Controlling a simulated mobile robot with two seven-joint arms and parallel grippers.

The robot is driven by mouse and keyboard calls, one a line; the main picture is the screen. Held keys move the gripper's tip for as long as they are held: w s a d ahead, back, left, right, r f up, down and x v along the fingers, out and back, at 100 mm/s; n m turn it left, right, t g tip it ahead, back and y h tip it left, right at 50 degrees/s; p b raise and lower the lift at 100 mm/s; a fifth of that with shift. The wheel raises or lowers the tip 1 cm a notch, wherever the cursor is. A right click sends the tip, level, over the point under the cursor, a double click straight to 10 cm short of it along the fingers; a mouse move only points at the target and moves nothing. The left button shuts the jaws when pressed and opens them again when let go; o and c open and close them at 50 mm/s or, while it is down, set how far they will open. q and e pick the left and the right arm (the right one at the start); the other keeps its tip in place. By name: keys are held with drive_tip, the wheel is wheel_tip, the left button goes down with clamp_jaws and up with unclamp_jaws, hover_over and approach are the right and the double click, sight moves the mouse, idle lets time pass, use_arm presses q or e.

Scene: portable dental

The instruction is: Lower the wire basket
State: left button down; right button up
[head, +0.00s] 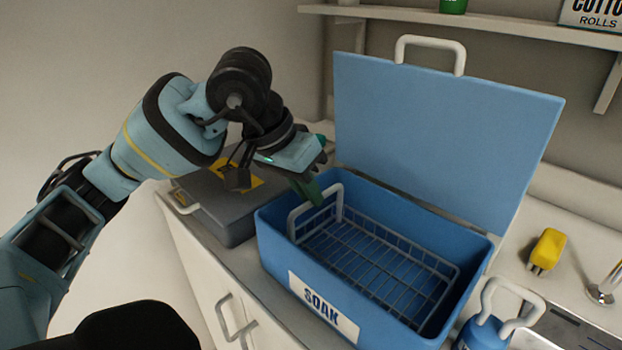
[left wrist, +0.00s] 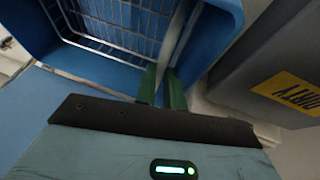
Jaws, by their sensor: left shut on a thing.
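The grey wire basket (head: 375,265) is inside the blue tub labelled SOAK (head: 275,236), its wire sides below the tub's rim. Its grey handle rises at the left end, close to the rim. My left gripper (head: 310,192) has its green fingers shut on this handle, reaching in from the left above the rim. In the left wrist view, the fingers (left wrist: 162,88) close on the light handle bar, with the basket's wires (left wrist: 110,28) beyond. The gap between the basket and the tub's floor cannot be judged. My right gripper is not in view.
The tub's blue lid (head: 440,130) stands open behind it. A grey box (head: 222,206) with a yellow label sits left of the tub. A yellow brush (head: 546,250), a blue container with a white handle (head: 484,335) and a sink (head: 570,330) are on the right.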

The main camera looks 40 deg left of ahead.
use_arm(q)
drive_tip(key=shift+f, duration=0.9)
drive_tip(key=shift+s, duration=0.15)
drive_tip(key=c, duration=1.5)
unclamp_jaws()
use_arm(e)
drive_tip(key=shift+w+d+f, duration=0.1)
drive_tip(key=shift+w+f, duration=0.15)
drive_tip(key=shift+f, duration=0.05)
use_arm(q)
drive_tip(key=shift+r, duration=0.2)
drive_tip(key=v, duration=0.7)
drive_tip(key=shift+r, duration=0.25)
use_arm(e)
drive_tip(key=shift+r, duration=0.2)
use_arm(q)
drive_tip(key=shift+a, duration=0.1)
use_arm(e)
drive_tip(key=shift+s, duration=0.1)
